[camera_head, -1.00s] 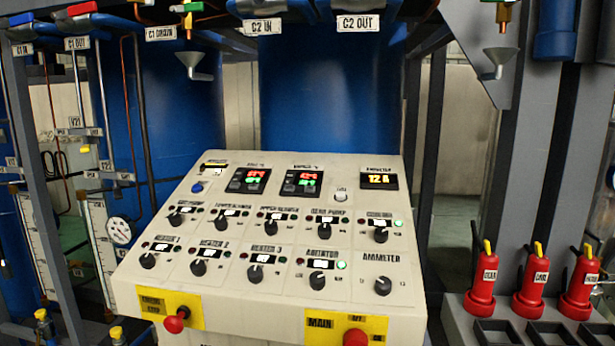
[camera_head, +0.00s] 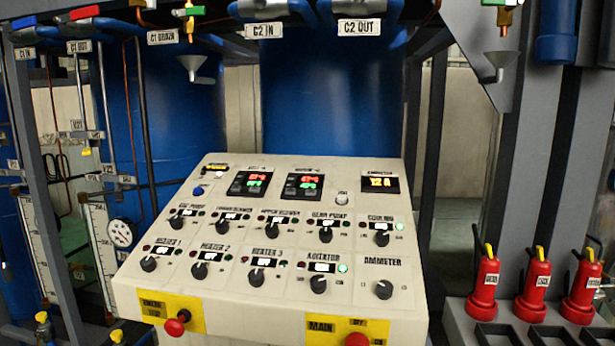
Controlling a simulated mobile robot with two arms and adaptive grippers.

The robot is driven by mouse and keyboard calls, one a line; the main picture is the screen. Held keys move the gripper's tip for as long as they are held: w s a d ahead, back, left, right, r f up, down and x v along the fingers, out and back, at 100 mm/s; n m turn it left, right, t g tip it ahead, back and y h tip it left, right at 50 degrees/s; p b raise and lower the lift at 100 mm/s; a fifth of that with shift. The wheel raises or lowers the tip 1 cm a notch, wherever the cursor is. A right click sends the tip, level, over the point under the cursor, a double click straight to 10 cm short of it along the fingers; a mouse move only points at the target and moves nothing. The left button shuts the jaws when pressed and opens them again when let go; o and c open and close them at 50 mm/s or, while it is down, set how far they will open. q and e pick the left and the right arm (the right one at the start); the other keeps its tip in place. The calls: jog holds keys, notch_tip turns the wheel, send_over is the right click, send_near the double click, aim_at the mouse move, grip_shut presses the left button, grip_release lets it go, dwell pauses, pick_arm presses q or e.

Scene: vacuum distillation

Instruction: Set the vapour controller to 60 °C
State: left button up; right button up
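The control panel (camera_head: 220,290) stands in the middle of the head view, with a sloped cream face. Two digital temperature controllers sit near its top, a left one (camera_head: 249,183) and a right one (camera_head: 304,186). Each shows a red number above a green number. Their labels and digits are too blurred to read surely, so I cannot tell which is the vapour controller. Neither of my grippers is in view.
Black knobs fill the panel's middle, including the ammeter knob (camera_head: 383,290). A red emergency stop button (camera_head: 175,327) and a red main switch (camera_head: 356,340) sit at the lower edge. Red extinguisher-shaped bottles (camera_head: 535,285) stand at right. Blue columns (camera_head: 325,100) rise behind.

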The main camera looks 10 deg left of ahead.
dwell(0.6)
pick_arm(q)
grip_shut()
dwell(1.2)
